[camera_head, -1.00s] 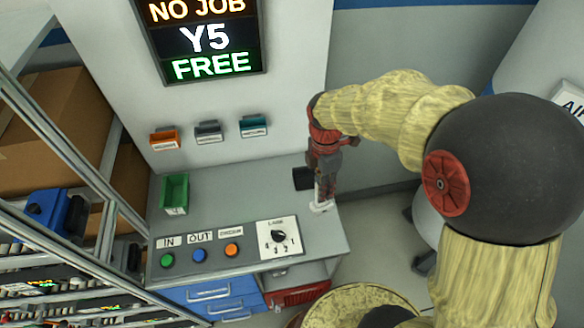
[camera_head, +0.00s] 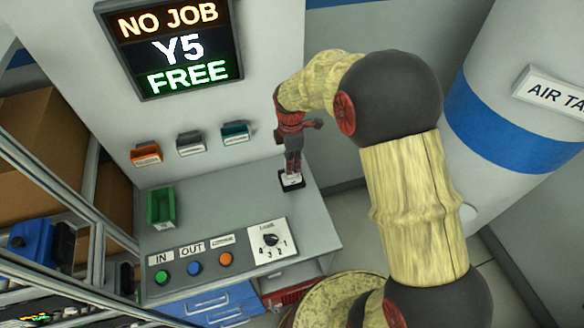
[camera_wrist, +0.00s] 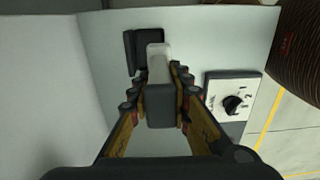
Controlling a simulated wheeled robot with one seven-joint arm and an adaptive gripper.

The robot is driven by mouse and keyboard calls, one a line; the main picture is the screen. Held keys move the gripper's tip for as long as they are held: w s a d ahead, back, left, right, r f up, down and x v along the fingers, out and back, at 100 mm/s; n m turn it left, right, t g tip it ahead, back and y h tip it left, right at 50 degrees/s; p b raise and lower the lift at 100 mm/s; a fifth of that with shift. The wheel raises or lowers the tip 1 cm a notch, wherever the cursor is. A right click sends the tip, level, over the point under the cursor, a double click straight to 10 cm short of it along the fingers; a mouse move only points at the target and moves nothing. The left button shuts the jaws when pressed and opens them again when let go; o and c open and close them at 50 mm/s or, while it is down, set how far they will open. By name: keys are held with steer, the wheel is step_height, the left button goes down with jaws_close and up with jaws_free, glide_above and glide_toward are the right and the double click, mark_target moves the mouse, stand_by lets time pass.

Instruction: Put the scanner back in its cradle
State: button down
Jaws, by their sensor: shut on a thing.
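My gripper (camera_head: 293,165) points down over the right part of the bench and is shut on the scanner. In the wrist view the scanner has a pale end (camera_wrist: 157,60) and a dark grey body (camera_wrist: 160,108) between the fingers of my gripper (camera_wrist: 160,88). The black cradle (camera_wrist: 130,52) shows just beyond and left of the scanner's pale end. In the head view the scanner's pale part (camera_head: 292,178) overlaps the black cradle (camera_head: 283,187) on the bench. I cannot tell whether the scanner touches the cradle or is above it.
The grey bench (camera_head: 215,215) carries a green bin (camera_head: 161,208), coloured buttons and a dial panel (camera_head: 271,241) in front of the cradle. Several small holders (camera_head: 191,145) hang on the wall behind. A metal rack stands left; a white tank (camera_head: 525,110) stands right.

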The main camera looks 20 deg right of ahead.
steer(key=shift+w+d+f, duration=0.25)
steer(key=shift+w+f, duration=0.2)
steer(key=shift+f, duration=0.1)
steer(key=shift+w+d+f, duration=0.2)
steer(key=shift+w+f, duration=0.25)
steer(key=shift+f, duration=0.1)
step_height(320, 180, down, 3)
steer(key=shift+f, duration=0.1)
steer(key=c, duration=1.7)
jaws_free()
steer(key=shift+o, duration=0.2)
